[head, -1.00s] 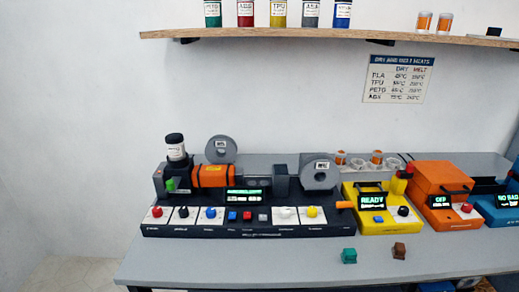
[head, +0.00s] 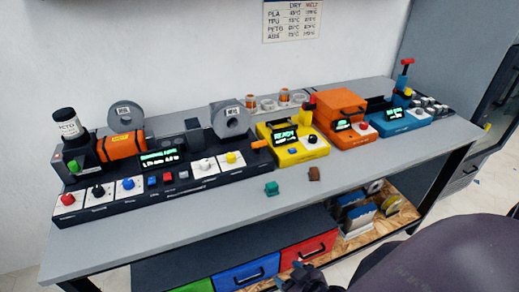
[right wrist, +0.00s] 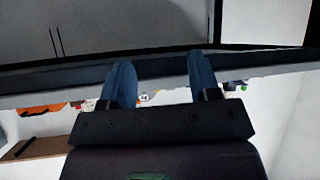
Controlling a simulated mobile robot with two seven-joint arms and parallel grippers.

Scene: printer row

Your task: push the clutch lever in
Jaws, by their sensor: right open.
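The long black machine (head: 150,182) stands at the left of the bench, with a row of coloured knobs and a lit green display. A short orange handle (head: 261,143) sticks out at its right end. It looks like the clutch lever, but the labels are too small to confirm this. My right gripper (head: 308,280) is low at the bottom edge of the head view, in front of the bench and well away from the handle. In the right wrist view its two blue fingers (right wrist: 161,80) are apart with nothing between them. My left gripper is out of view.
A yellow box (head: 295,150), an orange box (head: 341,118) and a blue box (head: 400,118) stand right of the machine. Green (head: 271,188) and brown (head: 314,173) small blocks lie in front. Drawers (head: 308,255) and a shelf are below. The bench's front strip is mostly clear.

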